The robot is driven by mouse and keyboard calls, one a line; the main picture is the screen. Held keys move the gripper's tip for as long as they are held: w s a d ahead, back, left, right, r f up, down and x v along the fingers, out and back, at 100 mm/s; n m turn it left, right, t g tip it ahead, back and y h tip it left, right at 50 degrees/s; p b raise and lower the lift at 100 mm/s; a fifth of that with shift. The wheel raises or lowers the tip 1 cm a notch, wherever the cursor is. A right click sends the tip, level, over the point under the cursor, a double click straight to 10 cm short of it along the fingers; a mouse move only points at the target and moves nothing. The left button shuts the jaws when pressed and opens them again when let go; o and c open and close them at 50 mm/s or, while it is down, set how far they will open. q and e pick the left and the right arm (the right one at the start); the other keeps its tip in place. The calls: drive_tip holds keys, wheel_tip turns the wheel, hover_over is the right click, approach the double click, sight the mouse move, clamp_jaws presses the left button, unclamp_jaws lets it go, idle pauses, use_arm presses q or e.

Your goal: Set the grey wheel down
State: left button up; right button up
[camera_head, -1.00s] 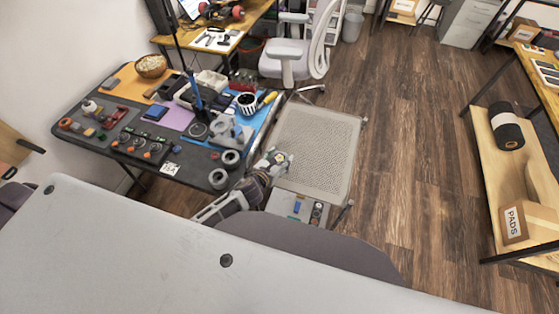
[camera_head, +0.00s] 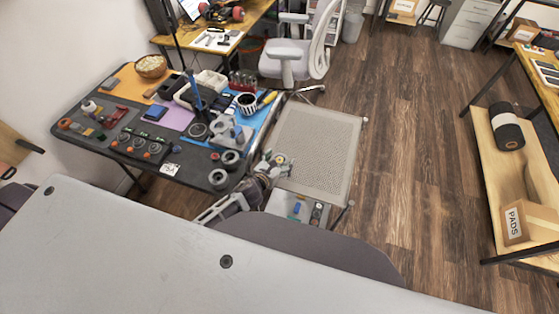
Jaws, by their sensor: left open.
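Two grey wheels with dark hollow centres sit at the near right corner of the dark work table. One grey wheel (camera_head: 230,159) is a little farther back, and the other grey wheel (camera_head: 218,179) is at the near edge. I cannot tell which of them the task means. My left gripper (camera_head: 273,161) is open and appears empty, just right of the wheels and past the table's right edge. It is apart from both wheels in the picture. My right gripper is not in view.
The dark table (camera_head: 92,152) is crowded with skateboard parts, a wooden bowl (camera_head: 151,66) and a striped cup (camera_head: 247,102). A perforated beige-topped cart (camera_head: 318,150) stands to its right, its top bare. A chair (camera_head: 300,55) stands behind. The wooden floor at right is open.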

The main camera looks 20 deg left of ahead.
use_arm(q)
drive_tip(key=shift+r, duration=0.2)
drive_tip(key=shift+v, duration=2.05)
drive_tip(key=v, duration=0.8)
drive_tip(key=shift+f, duration=0.1)
